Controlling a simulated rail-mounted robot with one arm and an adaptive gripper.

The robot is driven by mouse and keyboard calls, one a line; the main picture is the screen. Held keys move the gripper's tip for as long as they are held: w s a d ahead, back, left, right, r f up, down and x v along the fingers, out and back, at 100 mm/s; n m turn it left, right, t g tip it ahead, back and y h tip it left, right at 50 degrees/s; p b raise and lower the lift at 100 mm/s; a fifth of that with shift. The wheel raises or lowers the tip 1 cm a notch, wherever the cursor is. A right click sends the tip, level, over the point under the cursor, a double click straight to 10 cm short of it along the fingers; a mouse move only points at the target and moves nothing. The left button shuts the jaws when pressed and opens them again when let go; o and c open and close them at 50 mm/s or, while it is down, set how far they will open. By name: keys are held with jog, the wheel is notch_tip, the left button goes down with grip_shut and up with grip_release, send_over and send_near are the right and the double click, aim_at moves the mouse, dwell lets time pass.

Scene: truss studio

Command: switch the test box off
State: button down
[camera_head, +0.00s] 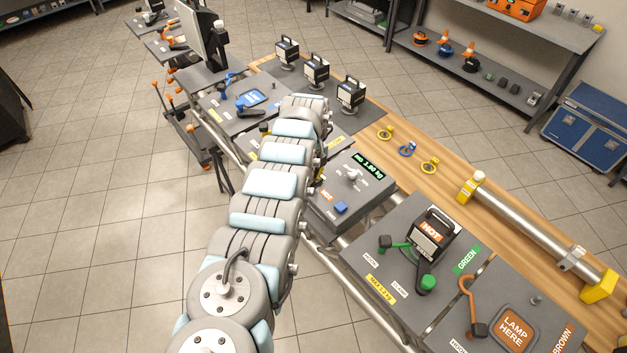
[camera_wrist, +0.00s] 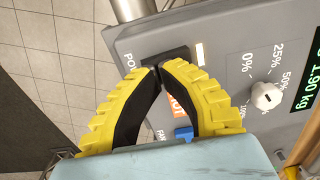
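The test box (camera_head: 373,196) is a grey sloped panel on the bench, with a lit green display (camera_head: 369,166) reading 1.90 kg. The wrist view shows its panel (camera_wrist: 225,50), a white percent knob (camera_wrist: 265,96), a blue fan switch (camera_wrist: 184,133) and an orange label (camera_wrist: 175,106) partly behind a finger. A black power switch (camera_wrist: 168,60) lies by the POWER lettering. My gripper (camera_wrist: 154,70) has yellow-and-black fingers whose tips meet at the near edge of this switch. I cannot tell whether they touch it. My arm hides the gripper in the head view.
A neighbouring panel (camera_head: 398,272) holds a lamp marked HOT (camera_head: 433,235) and green-handled clamps. Several black lamps stand farther along the bench. Coloured rings (camera_head: 407,149) and a metal tube (camera_head: 522,219) with yellow ends lie on the wooden strip behind the box.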

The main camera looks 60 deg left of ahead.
jog(key=shift+f+b, duration=0.4)
jog(key=shift+f, duration=0.1)
jog(key=shift+r, duration=0.1)
dwell(0.3)
notch_tip(320, 180, up, 7)
jog(key=p, duration=0.7)
dwell(0.7)
